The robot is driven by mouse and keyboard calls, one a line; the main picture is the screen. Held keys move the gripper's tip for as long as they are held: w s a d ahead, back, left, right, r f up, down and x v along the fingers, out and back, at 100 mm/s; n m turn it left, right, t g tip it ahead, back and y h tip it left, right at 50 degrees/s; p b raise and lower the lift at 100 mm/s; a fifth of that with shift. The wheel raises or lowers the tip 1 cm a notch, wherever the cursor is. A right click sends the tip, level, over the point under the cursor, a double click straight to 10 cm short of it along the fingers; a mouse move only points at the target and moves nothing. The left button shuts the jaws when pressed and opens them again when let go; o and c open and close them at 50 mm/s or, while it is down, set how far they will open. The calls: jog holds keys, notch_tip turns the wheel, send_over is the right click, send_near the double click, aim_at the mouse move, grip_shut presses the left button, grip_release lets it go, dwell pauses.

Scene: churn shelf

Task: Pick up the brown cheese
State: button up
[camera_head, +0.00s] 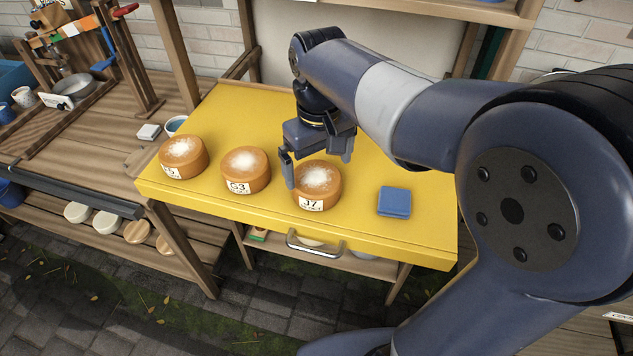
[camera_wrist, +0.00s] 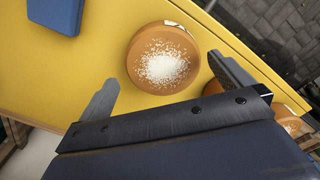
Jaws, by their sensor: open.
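Three round brown cheeses with white-dusted tops stand in a row on the yellow tabletop (camera_head: 240,109). The right one, labelled J7 (camera_head: 322,194), also shows in the wrist view (camera_wrist: 139,68). The middle one is labelled G3 (camera_head: 250,178); the left one (camera_head: 184,160) has a label I cannot fully read. My gripper (camera_head: 318,170) is open over the J7 cheese, one finger near its left side and the other behind its right side. In the wrist view the cheese lies between and beyond the fingers (camera_wrist: 163,72). I cannot tell whether they touch it.
A blue square block (camera_head: 394,202) lies right of the J7 cheese. Part of another cheese (camera_wrist: 284,117) shows beside my right finger in the wrist view. A metal handle (camera_head: 315,247) is on the front edge. A wooden bench (camera_head: 62,170) with a bowl and cups stands left.

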aim_at(316, 177)
jog(key=f, duration=0.4)
jog(key=shift+w+a+f, duration=0.15)
jog(key=shift+a+f, duration=0.1)
jog(key=shift+c, duration=0.2)
jog(key=shift+r, duration=0.1)
jog(key=c, duration=1)
notch_tip(316, 177, up, 10)
